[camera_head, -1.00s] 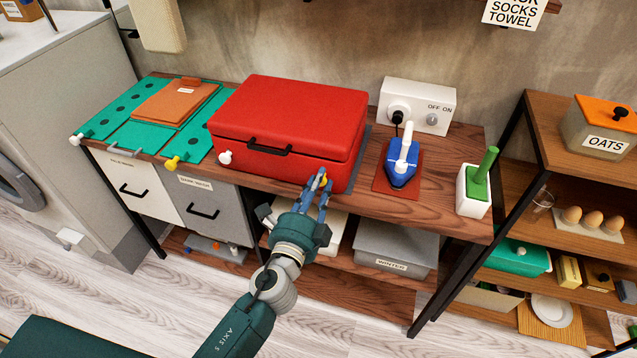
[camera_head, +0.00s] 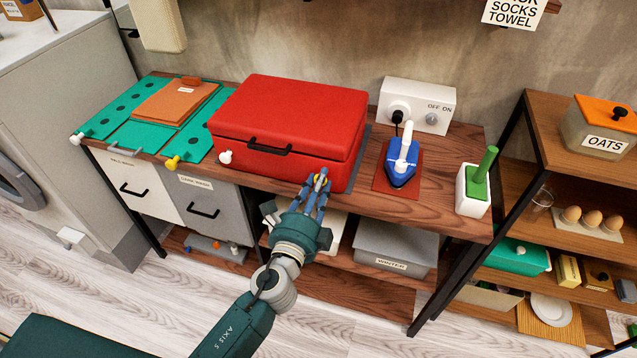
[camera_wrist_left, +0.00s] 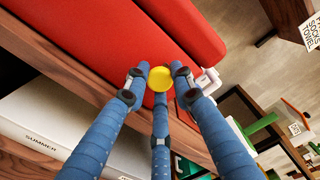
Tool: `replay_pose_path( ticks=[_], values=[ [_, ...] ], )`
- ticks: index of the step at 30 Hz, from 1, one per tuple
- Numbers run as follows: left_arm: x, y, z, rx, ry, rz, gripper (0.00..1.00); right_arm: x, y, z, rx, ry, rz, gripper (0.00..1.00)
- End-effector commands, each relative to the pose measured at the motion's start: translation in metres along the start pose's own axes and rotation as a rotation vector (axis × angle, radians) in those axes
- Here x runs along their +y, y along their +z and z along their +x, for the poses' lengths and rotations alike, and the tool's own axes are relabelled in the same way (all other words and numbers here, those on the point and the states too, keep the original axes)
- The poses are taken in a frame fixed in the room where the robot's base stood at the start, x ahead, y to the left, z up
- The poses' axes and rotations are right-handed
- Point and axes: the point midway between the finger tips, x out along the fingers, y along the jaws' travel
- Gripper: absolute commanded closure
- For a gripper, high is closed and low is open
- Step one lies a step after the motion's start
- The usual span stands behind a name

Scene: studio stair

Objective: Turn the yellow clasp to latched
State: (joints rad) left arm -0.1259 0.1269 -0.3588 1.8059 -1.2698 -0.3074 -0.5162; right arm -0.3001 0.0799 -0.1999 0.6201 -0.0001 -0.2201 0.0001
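A closed red case (camera_head: 285,120) with a black handle (camera_head: 270,147) lies on the wooden bench top. Its yellow clasp (camera_wrist_left: 161,78) is a round yellow knob low on the case's front, towards the right end; a white clasp (camera_head: 225,157) is on the left end. My left gripper (camera_head: 318,179) is at the yellow clasp, its blue fingers on either side of the knob and a third below. In the left wrist view the fingertips (camera_wrist_left: 159,75) appear closed on the knob's edge. The fingers hide most of the clasp in the head view. My right gripper is not in view.
A blue iron (camera_head: 402,168) stands on a red-brown mat right of the case, before a white switch box (camera_head: 417,106). A green-handled white holder (camera_head: 474,190) is farther right. Green boards (camera_head: 125,125) lie left. A grey box (camera_head: 396,246) sits on the shelf below.

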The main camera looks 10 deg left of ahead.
Motion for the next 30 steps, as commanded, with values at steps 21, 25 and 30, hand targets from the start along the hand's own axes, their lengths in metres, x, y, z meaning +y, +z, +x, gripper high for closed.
replay_pose_path(
  ticks=[21, 25, 30],
  values=[
    [0.002, -0.001, -0.049, 0.001, 0.006, -0.004, 0.57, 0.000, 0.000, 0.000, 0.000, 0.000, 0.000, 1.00],
    [0.002, -0.001, -0.077, 0.002, 0.005, -0.001, 0.57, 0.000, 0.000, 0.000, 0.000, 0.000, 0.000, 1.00],
    [0.002, -0.001, -0.105, 0.004, 0.004, 0.002, 0.57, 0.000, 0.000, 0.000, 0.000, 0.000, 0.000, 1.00]
  ],
)
